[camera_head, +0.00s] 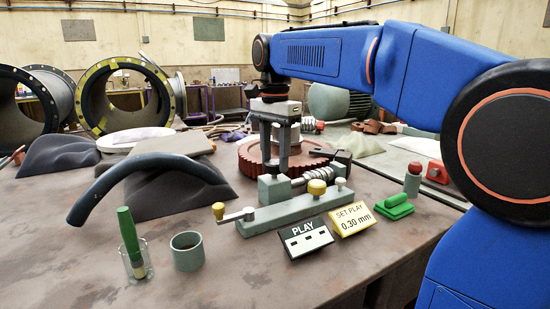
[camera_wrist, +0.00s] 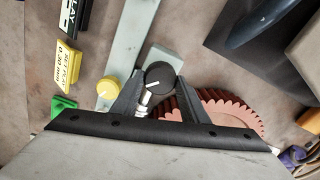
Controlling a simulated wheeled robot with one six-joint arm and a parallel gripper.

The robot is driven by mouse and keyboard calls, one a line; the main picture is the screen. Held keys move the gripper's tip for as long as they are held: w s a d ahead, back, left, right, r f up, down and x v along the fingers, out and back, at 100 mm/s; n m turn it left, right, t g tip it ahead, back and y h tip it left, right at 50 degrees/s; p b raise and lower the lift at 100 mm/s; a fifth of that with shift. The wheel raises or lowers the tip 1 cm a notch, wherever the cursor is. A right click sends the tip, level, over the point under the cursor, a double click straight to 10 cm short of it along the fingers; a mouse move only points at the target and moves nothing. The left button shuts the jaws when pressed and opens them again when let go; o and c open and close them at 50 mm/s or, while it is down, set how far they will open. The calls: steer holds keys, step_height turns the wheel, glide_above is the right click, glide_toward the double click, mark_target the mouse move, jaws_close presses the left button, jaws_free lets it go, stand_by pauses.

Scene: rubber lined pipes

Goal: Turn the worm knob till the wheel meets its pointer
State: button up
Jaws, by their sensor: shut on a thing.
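The worm knob (camera_wrist: 155,72) is black with a white line on its face, which slants toward the upper right in the wrist view. My gripper (camera_wrist: 158,85) has its two dark fingers on either side of the knob, shut on it. In the head view my gripper (camera_head: 283,165) points down over the grey-green base (camera_head: 290,212), and its fingers mostly hide the knob. The red toothed wheel (camera_head: 248,160) lies flat behind the fingers; it also shows in the wrist view (camera_wrist: 226,112). The silvery worm (camera_head: 322,182) lies beside the wheel. I cannot make out the pointer clearly.
A yellow knob (camera_head: 317,187) and a crank (camera_head: 238,216) sit on the base. In front are a black PLAY block (camera_head: 306,238) and a yellow "SET PLAY 0.30 mm" sign (camera_head: 352,219). A green-handled tool stands in a glass (camera_head: 135,260) beside a grey cup (camera_head: 187,252).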

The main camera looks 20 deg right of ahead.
steer(key=n, duration=0.7)
steer(key=shift+w, duration=0.1)
steer(key=n, duration=0.7)
steer(key=shift+a+n, duration=0.1)
steer(key=shift+n, duration=0.2)
steer(key=n, duration=1.2)
steer(key=shift+a, duration=0.1)
steer(key=shift+n, duration=0.3)
steer(key=o, duration=1.1)
steer(key=shift+c, duration=0.2)
